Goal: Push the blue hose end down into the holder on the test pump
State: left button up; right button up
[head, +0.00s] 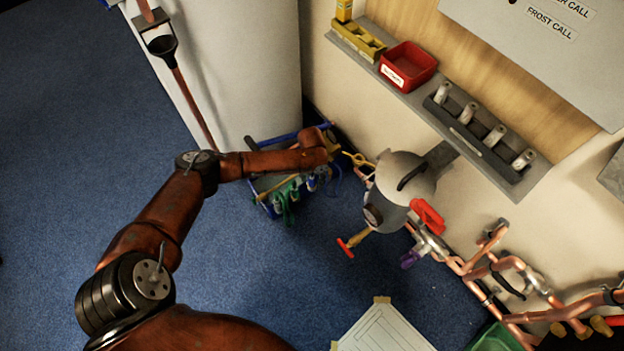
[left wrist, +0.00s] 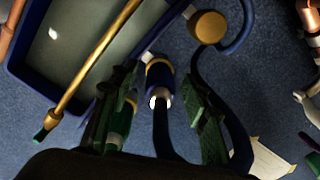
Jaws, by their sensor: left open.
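The test pump (head: 262,186) is a blue-rimmed tray on the floor by the white cabinet. In the left wrist view its grey inside and blue rim (left wrist: 62,91) lie at upper left, with a brass rod across. The blue hose end (left wrist: 160,76), with a brass collar and a small white spot below it, shows between my left gripper's fingers (left wrist: 160,88). The fingers are apart, with gaps on both sides of it. In the head view my left gripper (head: 312,180) is small and partly hidden by my wrist. I cannot tell the holder apart or whether the hose end is seated.
A green-and-brass fitting (left wrist: 120,122) stands close by the left finger. A blue hose (left wrist: 200,62) curves past the right finger near a round brass part (left wrist: 208,27). A grey vessel (head: 405,178) and copper pipes (head: 485,268) are right of the pump. Open blue carpet lies in front.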

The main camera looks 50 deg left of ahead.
pick_arm(q)
notch_tip(320, 180, up, 12)
dwell(0.6)
jog(key=shift+a, duration=0.1)
dwell(0.4)
